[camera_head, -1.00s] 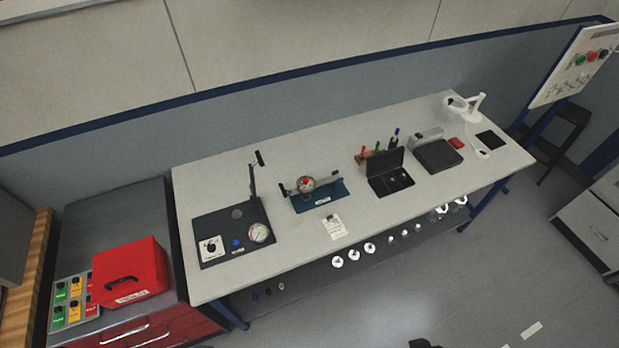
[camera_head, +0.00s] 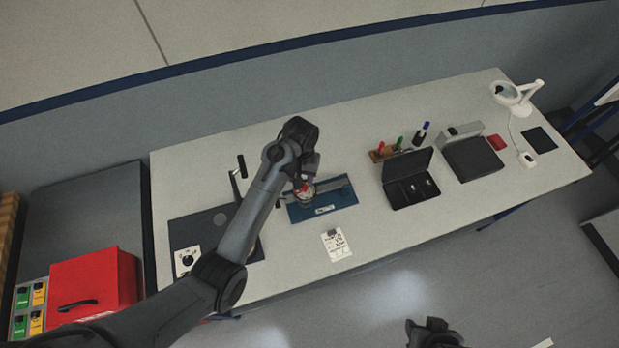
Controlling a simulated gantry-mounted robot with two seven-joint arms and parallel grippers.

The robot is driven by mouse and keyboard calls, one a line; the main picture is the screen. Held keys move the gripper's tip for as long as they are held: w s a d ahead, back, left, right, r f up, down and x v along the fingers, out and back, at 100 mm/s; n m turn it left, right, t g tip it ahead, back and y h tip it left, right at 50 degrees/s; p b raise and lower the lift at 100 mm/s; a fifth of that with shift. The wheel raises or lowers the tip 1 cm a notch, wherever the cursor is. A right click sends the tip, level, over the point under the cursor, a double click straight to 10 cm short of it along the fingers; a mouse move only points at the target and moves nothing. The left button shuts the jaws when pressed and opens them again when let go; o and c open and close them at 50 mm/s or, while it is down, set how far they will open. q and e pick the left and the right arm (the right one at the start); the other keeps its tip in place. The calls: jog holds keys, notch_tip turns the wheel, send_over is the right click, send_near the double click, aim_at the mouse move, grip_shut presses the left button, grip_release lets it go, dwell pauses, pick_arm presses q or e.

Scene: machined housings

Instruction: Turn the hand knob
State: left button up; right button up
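My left arm reaches in from the lower left over the bench. Its gripper (camera_head: 304,181) points down at a blue fixture (camera_head: 335,203) and is right over a small round part with a red centre (camera_head: 304,190), possibly the hand knob. The gripper partly hides this part, and I cannot tell whether they touch or whether the fingers are open. A black knob on a white plate (camera_head: 187,260) sits on the dark board at the left. My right gripper (camera_head: 433,330) is low at the bottom edge, away from the bench; its finger state is unclear.
The dark board (camera_head: 190,230) with an upright post is partly behind my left arm. A white card (camera_head: 336,245), an open black case (camera_head: 408,178), markers (camera_head: 398,148) and a magnifier lamp (camera_head: 515,95) stand on the bench (camera_head: 430,225). A red box (camera_head: 95,280) is at the left.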

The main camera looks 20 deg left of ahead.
pick_arm(q)
jog(key=shift+t, duration=0.3)
jog(key=f, duration=0.2)
jog(key=w+f, duration=0.1)
jog(key=f, duration=0.2)
jog(key=w+f, duration=0.1)
jog(key=f, duration=0.2)
jog(key=shift+f, duration=0.15)
pick_arm(e)
jog(key=shift+s+a, duration=0.1)
jog(key=shift+a, duration=0.05)
pick_arm(q)
grip_shut()
